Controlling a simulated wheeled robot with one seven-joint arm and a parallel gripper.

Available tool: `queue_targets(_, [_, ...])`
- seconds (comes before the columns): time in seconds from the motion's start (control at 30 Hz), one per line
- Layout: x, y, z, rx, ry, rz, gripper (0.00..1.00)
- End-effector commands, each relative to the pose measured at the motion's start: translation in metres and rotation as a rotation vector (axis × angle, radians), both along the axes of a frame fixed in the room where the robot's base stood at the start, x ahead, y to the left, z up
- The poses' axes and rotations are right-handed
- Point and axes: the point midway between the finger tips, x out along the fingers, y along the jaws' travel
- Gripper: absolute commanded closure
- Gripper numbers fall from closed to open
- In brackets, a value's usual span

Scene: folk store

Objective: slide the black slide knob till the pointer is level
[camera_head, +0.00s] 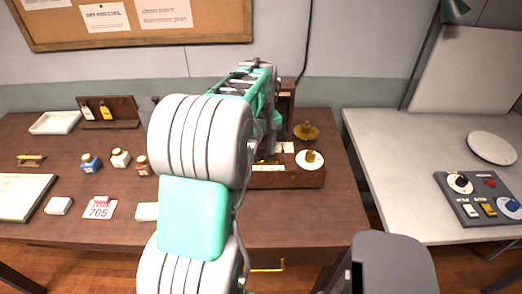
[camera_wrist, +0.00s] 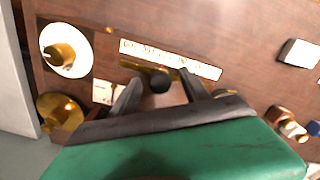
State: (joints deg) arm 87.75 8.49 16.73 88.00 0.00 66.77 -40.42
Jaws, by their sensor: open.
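The black slide knob (camera_wrist: 160,84) shows in the wrist view on a dark brass rail (camera_wrist: 138,67), beside a white lettered strip (camera_wrist: 170,59). My gripper (camera_wrist: 160,77) is open, with one finger on each side of the knob. I cannot tell whether either finger touches it. In the head view my arm hides the knob and my fingers; part of the strip (camera_head: 268,168) shows on the wooden base (camera_head: 290,180). I cannot make out the pointer in either view.
A brass knob on a white disc (camera_head: 310,159) and a brass pan (camera_head: 306,131) stand right of the strip. Small bottles (camera_head: 121,158), a card marked 705 (camera_head: 99,207) and a rack (camera_head: 108,111) are left. A grey table with a switch panel (camera_head: 482,198) stands right.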

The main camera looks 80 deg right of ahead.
Motion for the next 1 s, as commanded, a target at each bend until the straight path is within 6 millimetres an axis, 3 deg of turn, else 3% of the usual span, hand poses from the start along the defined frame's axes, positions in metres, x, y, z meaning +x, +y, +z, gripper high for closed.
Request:
queue_targets(0.47, [0.0,0.0,0.003,0.0,0.0,0.0,0.45])
queue_targets(1.0, [0.0,0.0,0.054,0.0,0.0,0.0,0.45])
